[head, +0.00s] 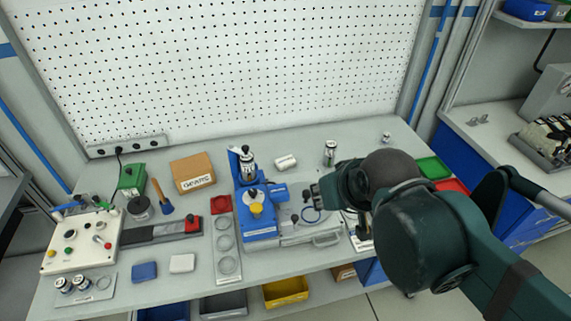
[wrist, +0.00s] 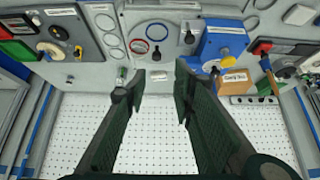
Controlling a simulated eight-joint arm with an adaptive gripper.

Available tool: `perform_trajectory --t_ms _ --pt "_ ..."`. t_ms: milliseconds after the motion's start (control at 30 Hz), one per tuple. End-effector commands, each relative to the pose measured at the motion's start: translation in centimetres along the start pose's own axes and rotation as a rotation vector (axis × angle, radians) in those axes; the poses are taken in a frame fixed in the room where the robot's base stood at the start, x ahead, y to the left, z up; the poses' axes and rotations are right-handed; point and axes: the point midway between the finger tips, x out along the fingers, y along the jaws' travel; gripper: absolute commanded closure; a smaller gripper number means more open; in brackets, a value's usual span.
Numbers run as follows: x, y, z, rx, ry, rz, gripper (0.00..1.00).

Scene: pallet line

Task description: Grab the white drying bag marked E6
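No E6 mark is readable in either view. One small white pillow-like piece (head: 182,263) lies at the front of the bench, left of the middle, and shows at the top right of the wrist view (wrist: 298,14). Another small white item (head: 285,162), rounded in the head view, lies at the back of the bench. It also shows between and beyond the fingertips in the wrist view (wrist: 158,76). I cannot tell which is the drying bag. My gripper (head: 318,194) is open and empty (wrist: 161,78), above the right-hand part of the bench and apart from both.
A blue press (head: 260,226) stands mid-bench, left of my gripper. An upright can (head: 331,152) stands near the rear white item. A cardboard box (head: 194,174) is at the back left. A blue pad (head: 144,271) lies beside the front white piece. The pegboard (head: 220,70) bounds the back.

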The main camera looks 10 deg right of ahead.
Motion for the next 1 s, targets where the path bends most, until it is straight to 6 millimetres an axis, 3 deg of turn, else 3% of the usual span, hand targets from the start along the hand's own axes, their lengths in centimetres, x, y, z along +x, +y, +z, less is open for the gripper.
perform_trajectory --t_ms 33,167,667,1000 --pt "0.0 0.0 0.0 0.000 0.000 0.000 0.67" --pt "0.0 0.0 0.0 0.000 0.000 0.000 0.50" --pt "0.1 0.0 -0.5 0.012 -0.007 0.002 0.49" --pt "0.9 0.1 -3.7 0.101 -0.051 0.023 0.49"
